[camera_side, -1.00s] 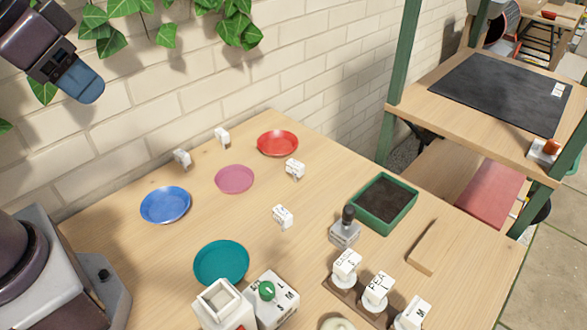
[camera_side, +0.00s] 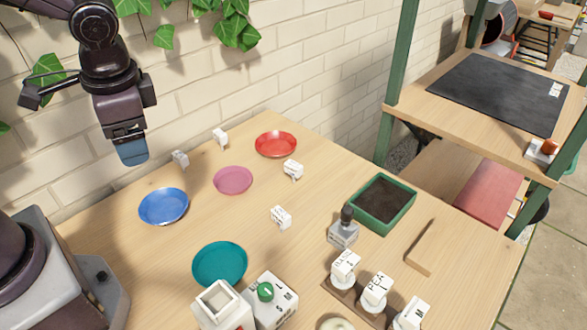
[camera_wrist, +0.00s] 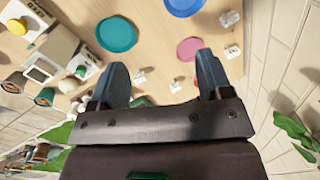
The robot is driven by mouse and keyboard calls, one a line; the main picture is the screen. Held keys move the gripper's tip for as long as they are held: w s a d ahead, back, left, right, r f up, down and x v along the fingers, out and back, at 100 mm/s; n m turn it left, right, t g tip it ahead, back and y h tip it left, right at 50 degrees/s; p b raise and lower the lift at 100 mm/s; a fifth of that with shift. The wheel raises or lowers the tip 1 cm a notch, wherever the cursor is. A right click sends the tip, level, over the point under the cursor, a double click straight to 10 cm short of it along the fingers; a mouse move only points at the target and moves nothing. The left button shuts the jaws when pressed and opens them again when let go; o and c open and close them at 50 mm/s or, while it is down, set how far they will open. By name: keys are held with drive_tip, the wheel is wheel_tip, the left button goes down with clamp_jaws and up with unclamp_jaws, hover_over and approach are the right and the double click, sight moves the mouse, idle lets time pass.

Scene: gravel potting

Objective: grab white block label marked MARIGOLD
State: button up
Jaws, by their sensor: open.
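Several small white block labels stand on the table among the saucers. In the side view one is behind the blue saucer (camera_side: 180,159), one is further back (camera_side: 220,138), one is near the red saucer (camera_side: 293,169) and one is nearer the middle (camera_side: 281,216). Their lettering is too small to read, so I cannot tell which says MARIGOLD. My gripper (camera_side: 132,153) hangs above the table's back left, apart from the labels. In the wrist view its two blue fingers (camera_wrist: 161,64) are spread, with nothing held between them; labels show beyond them (camera_wrist: 139,76).
Blue (camera_side: 164,207), pink (camera_side: 233,181), red (camera_side: 276,145) and teal (camera_side: 220,264) saucers lie around the labels. A green soil tray (camera_side: 383,204), a stamp (camera_side: 343,229) and a wooden block (camera_side: 434,247) stand to the right. A brick wall (camera_side: 300,65) bounds the back.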

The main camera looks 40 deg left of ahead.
drive_tip(key=w+a+f+m+y, duration=0.6)
drive_tip(key=w+a+f+y, duration=0.1)
drive_tip(key=f+y, duration=0.15)
drive_tip(key=m+t+h, duration=0.9)
drive_tip(key=m+t, duration=0.9)
drive_tip(key=m, duration=0.7)
hover_over(291, 170)
wheel_tip(291, 170, down, 8)
wheel_tip(291, 170, down, 6)
drive_tip(key=shift+s+f, duration=0.15)
drive_tip(key=shift+f, duration=0.05)
drive_tip(key=shift+w+a+r, duration=0.1)
drive_tip(key=shift+w+r, duration=0.05)
drive_tip(key=shift+w, duration=0.6)
drive_tip(key=shift+w+a+r, duration=0.1)
drive_tip(key=shift+w, duration=0.65)
drive_tip(key=shift+c, duration=0.2)
